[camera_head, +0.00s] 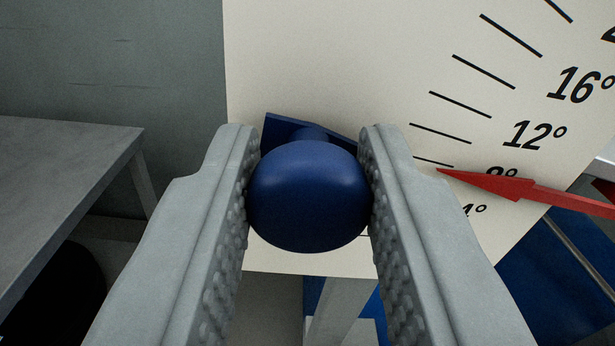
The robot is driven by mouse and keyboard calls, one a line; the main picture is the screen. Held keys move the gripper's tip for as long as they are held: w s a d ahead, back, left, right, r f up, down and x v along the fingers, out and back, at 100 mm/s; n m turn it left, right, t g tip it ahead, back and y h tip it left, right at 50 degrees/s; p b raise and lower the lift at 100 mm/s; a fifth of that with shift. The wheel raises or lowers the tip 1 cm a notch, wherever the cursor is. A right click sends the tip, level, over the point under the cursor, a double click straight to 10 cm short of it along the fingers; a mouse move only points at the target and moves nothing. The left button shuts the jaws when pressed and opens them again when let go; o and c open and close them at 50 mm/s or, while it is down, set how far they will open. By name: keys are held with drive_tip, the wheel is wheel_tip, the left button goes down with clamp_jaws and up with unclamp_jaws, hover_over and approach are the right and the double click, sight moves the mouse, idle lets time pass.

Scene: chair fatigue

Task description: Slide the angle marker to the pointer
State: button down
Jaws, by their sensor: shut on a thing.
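The angle marker is a dark blue piece with a round knob (308,195) and a flat blue part (285,130) behind it, lying against a cream scale board (330,60). My gripper (309,190) is shut on the knob, one grey ridged finger on each side. The red pointer (515,188) comes in from the right, and its tip lies near the 8° line, to the right of my right finger. The knob and fingers hide most of the marker's flat part, so I cannot tell exactly which line it points at.
The scale board has black lines and labels such as 12° and 16° rising to the upper right. A grey table (60,190) stands at the left. Blue parts (565,265) and a grey post (340,310) show below the board.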

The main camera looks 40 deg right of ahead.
drive_tip(key=c, duration=1.1)
unclamp_jaws()
drive_tip(key=v, duration=1.7)
drive_tip(key=shift+a, duration=0.2)
drive_tip(key=shift+s, duration=0.15)
drive_tip(key=shift+r, duration=0.1)
